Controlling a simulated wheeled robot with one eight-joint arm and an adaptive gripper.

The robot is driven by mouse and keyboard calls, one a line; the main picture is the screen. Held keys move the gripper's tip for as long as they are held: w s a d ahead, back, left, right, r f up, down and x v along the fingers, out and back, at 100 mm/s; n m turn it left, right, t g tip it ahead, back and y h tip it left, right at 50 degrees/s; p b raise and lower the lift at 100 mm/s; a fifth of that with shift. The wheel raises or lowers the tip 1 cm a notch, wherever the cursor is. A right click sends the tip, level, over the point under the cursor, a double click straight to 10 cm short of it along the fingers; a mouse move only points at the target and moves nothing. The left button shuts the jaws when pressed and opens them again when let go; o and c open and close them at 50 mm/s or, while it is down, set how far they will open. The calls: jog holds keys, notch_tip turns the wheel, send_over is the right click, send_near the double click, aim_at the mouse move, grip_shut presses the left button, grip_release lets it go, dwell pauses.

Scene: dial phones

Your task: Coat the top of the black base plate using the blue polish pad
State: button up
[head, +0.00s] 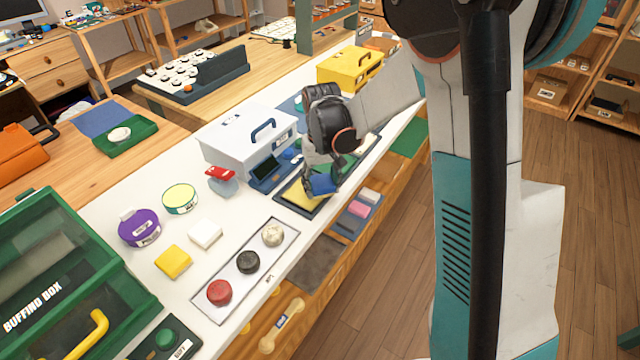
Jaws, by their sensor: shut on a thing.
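My gripper (318,184) is over the counter beside the white box, pointing down. It is shut on the blue polish pad (322,184), of which a blue part shows at the fingers. The pad is over a dark tray (315,207) with a yellow area. I cannot tell whether it touches anything below. A round black piece (248,262) lies between a red and a cream one in a pale tray nearer the front. I cannot tell whether this is the black base plate; the gripper hides part of the dark tray.
A white box (247,140) with a blue handle stands left of my gripper. A small red-topped item (221,178), purple tin (139,228), yellow block (173,262) and white block (205,233) lie nearer. A green buffing box (60,290) fills the left front. Open floor lies right.

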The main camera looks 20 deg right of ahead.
jog(key=shift+a+r+p, duration=0.1)
jog(key=shift+r+p, duration=1.85)
jog(key=shift+r, duration=1.65)
jog(key=shift+a, duration=0.1)
